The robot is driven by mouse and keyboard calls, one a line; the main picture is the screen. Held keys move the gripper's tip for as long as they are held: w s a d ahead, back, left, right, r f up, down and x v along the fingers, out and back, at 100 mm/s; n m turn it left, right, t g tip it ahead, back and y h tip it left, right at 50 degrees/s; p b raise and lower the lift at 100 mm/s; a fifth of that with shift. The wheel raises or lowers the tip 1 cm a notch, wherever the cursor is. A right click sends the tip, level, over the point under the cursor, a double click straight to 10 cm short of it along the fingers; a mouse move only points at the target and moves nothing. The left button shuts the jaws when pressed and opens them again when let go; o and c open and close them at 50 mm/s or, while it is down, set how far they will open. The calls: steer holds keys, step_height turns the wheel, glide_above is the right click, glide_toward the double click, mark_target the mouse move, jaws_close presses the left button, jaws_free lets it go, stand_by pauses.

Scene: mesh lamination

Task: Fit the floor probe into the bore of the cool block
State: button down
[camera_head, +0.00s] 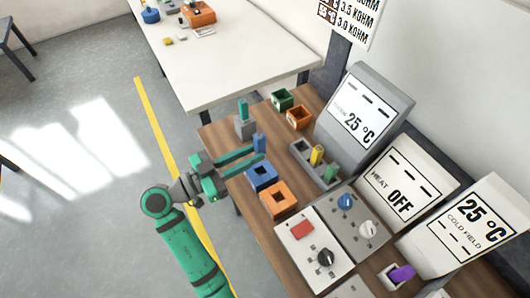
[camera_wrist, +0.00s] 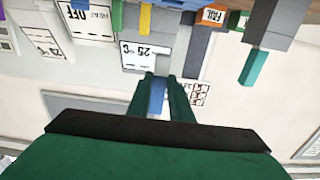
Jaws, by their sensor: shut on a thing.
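My gripper (camera_head: 257,157) is shut on a blue probe (camera_head: 259,142), held upright above the wooden bench near its left edge. The wrist view, upside down, shows the blue probe (camera_wrist: 157,98) between the fingers. A grey block (camera_head: 244,128) with a teal probe (camera_head: 243,108) standing in it is just behind the held probe. A purple piece (camera_head: 402,273) lies tilted in a pale holder in front of the cold field display (camera_head: 467,226). No label names the floor probe or the cool block, so I cannot tell which is which.
A blue bin (camera_head: 262,187) and an orange bin (camera_head: 277,211) are close to my gripper. A grey rack (camera_head: 303,154) holds a yellow probe (camera_head: 317,155) and a green one. Green (camera_head: 282,99) and orange (camera_head: 299,117) bins stand behind. Displays and control panels line the right.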

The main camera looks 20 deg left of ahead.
stand_by(0.3)
glide_above(252, 176)
steer(key=shift+w+a+f, duration=0.1)
steer(key=shift+f, duration=2.8)
steer(key=shift+f, duration=2)
steer(key=c, duration=1.5)
jaws_free()
steer(key=v, duration=1.1)
